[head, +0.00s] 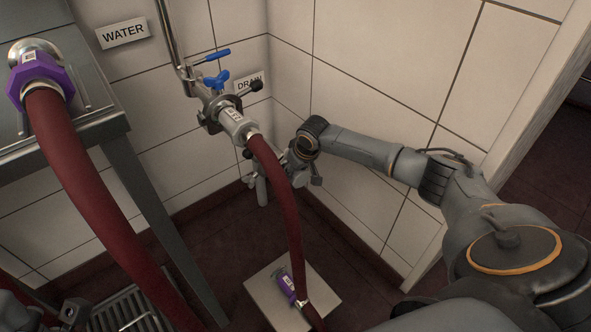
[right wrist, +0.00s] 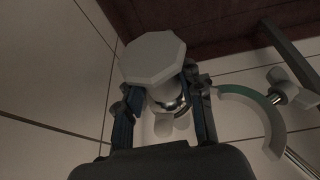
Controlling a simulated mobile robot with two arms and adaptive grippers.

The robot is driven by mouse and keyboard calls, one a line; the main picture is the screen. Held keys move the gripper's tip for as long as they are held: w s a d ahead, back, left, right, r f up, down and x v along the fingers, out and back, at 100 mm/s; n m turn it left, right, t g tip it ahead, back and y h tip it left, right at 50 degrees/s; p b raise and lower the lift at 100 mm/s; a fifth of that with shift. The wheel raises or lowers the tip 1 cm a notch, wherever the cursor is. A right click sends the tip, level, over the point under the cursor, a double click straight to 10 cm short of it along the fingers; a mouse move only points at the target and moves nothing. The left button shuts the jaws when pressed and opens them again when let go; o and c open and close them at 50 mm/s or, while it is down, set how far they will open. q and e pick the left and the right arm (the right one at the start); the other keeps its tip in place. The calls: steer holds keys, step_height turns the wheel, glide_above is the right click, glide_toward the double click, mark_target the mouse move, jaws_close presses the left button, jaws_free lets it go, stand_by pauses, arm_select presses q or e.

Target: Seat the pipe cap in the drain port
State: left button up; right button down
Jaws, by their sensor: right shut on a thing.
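My right gripper (head: 280,172) is low beside the wall corner, below and right of the drain fitting. In the right wrist view its fingers (right wrist: 163,112) are closed around a pale octagonal piece with a round metallic neck, which looks like the pipe cap (right wrist: 152,57). In the head view the cap is not clearly told from the gripper. The drain valve fitting (head: 206,105) has blue levers and stands by the partly hidden DRAIN sign (head: 249,83). A grey hose coupling (head: 237,124) is at its end, with a red hose hanging from it. A grey part at lower left may be my left gripper (head: 75,312); its jaws are unclear.
The red hose (head: 285,190) hangs in front of my right gripper, down to a pale floor plate (head: 262,290). A purple fitting (head: 287,284) is there. Another red hose (head: 75,185) with a purple coupling (head: 38,72) is at left, near the WATER sign (head: 122,33). Tiled walls are close behind.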

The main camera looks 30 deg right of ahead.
steer(key=c, duration=0.8)
jaws_free()
steer(key=shift+o, duration=0.2)
steer(key=shift+f, duration=0.1)
steer(key=v, duration=1.2)
